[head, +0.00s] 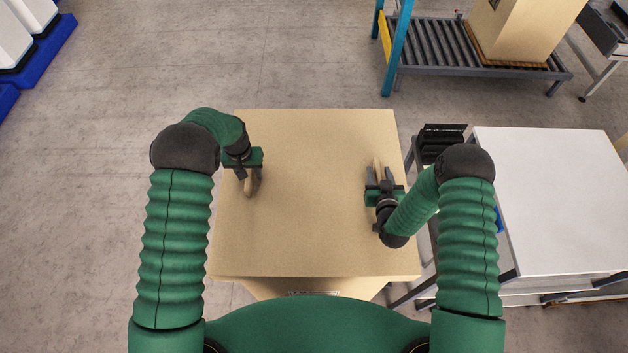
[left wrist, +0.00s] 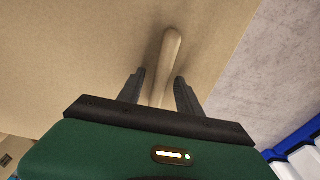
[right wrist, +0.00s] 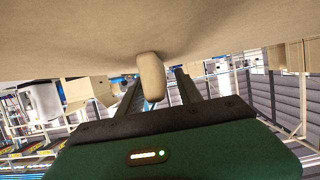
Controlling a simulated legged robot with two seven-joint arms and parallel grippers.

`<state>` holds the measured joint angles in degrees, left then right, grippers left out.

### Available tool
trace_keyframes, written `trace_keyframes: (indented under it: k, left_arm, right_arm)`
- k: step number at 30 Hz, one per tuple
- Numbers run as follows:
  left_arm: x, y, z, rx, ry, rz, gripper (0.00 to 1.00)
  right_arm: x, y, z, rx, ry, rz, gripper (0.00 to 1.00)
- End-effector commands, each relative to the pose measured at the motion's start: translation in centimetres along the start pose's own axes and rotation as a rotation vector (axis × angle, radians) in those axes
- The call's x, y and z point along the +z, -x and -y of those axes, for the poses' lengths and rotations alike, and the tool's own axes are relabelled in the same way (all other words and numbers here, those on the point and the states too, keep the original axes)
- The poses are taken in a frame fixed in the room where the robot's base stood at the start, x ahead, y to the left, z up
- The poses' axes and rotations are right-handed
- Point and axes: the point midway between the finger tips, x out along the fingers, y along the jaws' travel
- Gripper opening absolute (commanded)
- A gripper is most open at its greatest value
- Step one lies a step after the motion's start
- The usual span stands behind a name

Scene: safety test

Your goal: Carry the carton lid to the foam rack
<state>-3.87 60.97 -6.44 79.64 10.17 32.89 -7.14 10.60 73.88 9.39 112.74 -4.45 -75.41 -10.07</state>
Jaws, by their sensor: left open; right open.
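The carton lid (head: 315,200) is a broad tan panel on top of a carton (head: 265,289) in front of me, with a pale handle near its left and right edges. My left gripper (head: 250,178) is open at the left handle (head: 249,188); in the left wrist view that handle (left wrist: 170,60) runs between the open fingers. My right gripper (head: 379,175) is open at the right handle (head: 377,163). In the right wrist view that handle (right wrist: 152,80) lies between the fingers, nearer the left one. I cannot tell which thing is the foam rack.
A white-topped table (head: 550,190) stands close on the right, with a black object (head: 442,138) beside it. A roller conveyor (head: 440,45) with a tall box (head: 520,28) is at the upper right. White blocks on a blue base (head: 50,40) are at the upper left. The left floor is clear.

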Motion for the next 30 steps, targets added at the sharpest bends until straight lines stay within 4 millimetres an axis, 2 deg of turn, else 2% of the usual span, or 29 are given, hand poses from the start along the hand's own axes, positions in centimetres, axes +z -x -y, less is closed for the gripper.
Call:
trace_keyframes:
  k: [9,19,30]
  left_arm:
    - [0.03,-0.32,0.00,0.000,0.000,0.000,0.42]
    - [0.03,-0.31,-0.01,0.000,0.000,0.001,0.00]
    - [0.07,-0.29,-0.03,0.000,-0.001,0.001,0.00]
  right_arm:
    - [0.02,-0.33,0.01,0.000,0.000,0.000,0.42]
    - [0.01,-0.33,0.00,0.000,0.000,-0.001,0.00]
    - [-0.01,-0.32,-0.02,0.001,0.000,-0.001,0.00]
